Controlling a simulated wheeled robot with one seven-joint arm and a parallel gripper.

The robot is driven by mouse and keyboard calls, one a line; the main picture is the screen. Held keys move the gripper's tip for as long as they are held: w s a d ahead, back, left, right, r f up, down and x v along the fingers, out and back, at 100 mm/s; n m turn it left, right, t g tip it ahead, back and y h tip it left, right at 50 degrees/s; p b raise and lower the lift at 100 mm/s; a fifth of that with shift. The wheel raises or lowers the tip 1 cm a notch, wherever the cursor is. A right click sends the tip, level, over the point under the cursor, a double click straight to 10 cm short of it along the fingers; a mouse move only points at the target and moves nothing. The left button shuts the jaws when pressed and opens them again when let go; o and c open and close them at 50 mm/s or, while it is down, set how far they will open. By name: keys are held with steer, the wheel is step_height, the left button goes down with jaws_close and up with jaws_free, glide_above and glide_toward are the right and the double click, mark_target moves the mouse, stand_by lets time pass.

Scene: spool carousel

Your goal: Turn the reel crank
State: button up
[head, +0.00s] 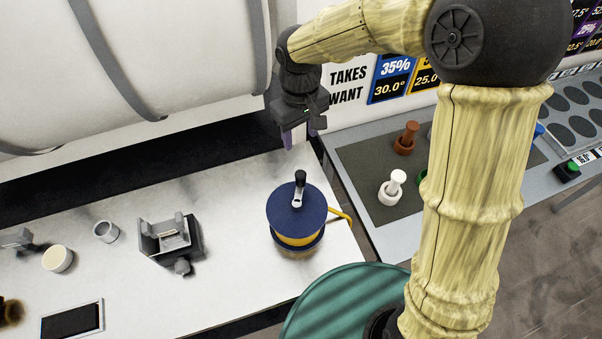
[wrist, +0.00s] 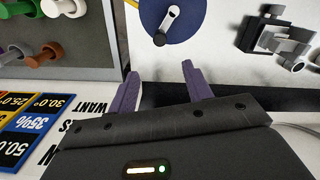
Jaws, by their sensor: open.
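The reel (head: 296,213) is a dark blue disc over a yellow band, standing near the right end of the white table. Its crank (head: 299,189) has a silver arm and an upright black knob on top of the disc. In the wrist view, the reel (wrist: 183,14) is at the top, cut by the frame edge, with the crank (wrist: 168,26) visible. My gripper (head: 301,137) is beyond the reel, above the table's back edge, apart from the crank. In the wrist view, its purple fingers (wrist: 158,80) are spread with nothing between them.
A yellow strip (head: 340,214) sticks out from the reel's right. A grey fixture (head: 170,238) and a small cup (head: 106,231) stand to the left. A panel with brown and white pegs (head: 392,187) is at the right. A large white tank (head: 130,65) lies behind the table.

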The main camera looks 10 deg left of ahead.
mark_target(301, 173)
step_height(301, 173, down, 17)
steer(key=p, duration=0.4)
steer(key=shift+f+p, duration=0.2)
steer(key=shift+p, duration=0.1)
steer(key=shift+c, duration=0.2)
jaws_close()
